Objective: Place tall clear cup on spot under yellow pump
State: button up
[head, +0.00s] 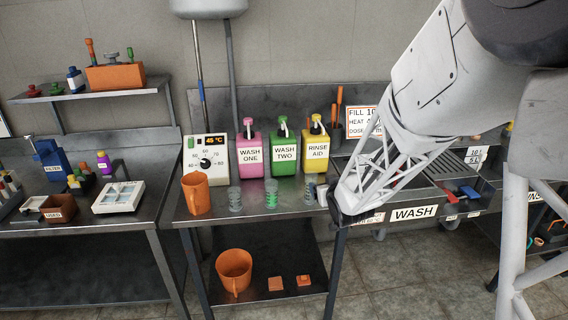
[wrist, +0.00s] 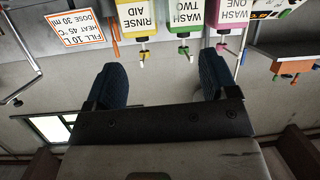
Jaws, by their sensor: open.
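The yellow pump bottle, labelled RINSE AID (head: 317,150), stands at the right end of the bottle row; it shows upside down in the wrist view (wrist: 137,18). Three small see-through cups stand in front of the row: a left cup (head: 235,199), a middle cup (head: 271,195) and a right cup (head: 310,188) in front of the yellow pump. I cannot tell which is the tall one. My gripper (wrist: 161,80) is open with nothing between its fingers. In the head view its fingers are not clear, at the arm's end right of the cups.
Pink WASH ONE (head: 250,153) and green WASH TWO (head: 284,153) pumps stand left of the yellow one. An orange jug (head: 196,195) stands at the left on the steel table (head: 252,216). A WASH-labelled sink (head: 414,213) lies right, partly behind my arm.

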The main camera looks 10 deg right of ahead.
jog(key=w+f+n+t+y, duration=0.1)
jog(key=w+f+t+y, duration=0.2)
jog(key=f, duration=0.4)
jog(key=shift+w+f+t, duration=0.3)
jog(key=shift+w, duration=0.45)
jog(key=shift+x, duration=1.25)
jog(key=shift+w, duration=0.1)
jog(key=shift+x, duration=2.5)
jog(key=shift+d+f, duration=0.1)
jog(key=shift+c, duration=0.4)
jog(key=c, duration=1)
